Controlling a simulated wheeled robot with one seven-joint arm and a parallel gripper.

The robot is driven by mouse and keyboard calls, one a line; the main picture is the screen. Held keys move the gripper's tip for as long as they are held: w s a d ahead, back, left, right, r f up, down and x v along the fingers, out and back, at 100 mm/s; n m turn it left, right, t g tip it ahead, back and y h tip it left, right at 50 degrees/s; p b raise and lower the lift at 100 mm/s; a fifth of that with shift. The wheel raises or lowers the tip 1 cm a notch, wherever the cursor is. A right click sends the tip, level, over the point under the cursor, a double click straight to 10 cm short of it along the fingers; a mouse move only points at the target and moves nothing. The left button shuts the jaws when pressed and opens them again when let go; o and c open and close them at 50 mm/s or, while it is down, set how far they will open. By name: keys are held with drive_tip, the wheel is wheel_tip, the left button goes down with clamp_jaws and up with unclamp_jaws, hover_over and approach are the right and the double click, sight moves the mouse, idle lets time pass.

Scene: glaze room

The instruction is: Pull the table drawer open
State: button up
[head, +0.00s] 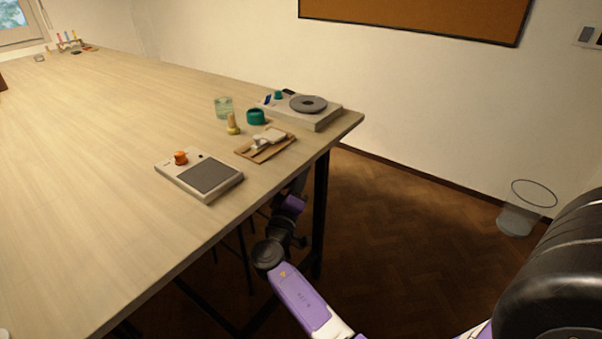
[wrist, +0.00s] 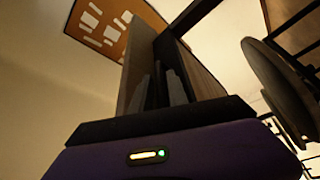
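The table (head: 110,150) has a pale wooden top and dark legs, and runs from lower left to the back. No drawer or handle shows clearly in the head view; the space under the tabletop edge is dark. My arm reaches to the table's near right end, and my gripper is mostly hidden there below the edge. In the wrist view, the dark fingers of my gripper (wrist: 160,92) point up close beside pale wooden panels (wrist: 203,78). I cannot tell which panel is a drawer, whether the fingers touch it, or what is between them.
On the tabletop stand a scale with an orange knob (head: 209,177), a small tray (head: 264,146), a teal ring (head: 256,117), a glass (head: 223,106) and a device with a round plate (head: 310,108). Floor between is clear.

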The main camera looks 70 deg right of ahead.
drive_tip(key=shift+w+d+r, duration=0.1)
drive_tip(key=shift+d+r, duration=0.05)
drive_tip(key=shift+d, duration=0.55)
clamp_jaws()
idle(1.0)
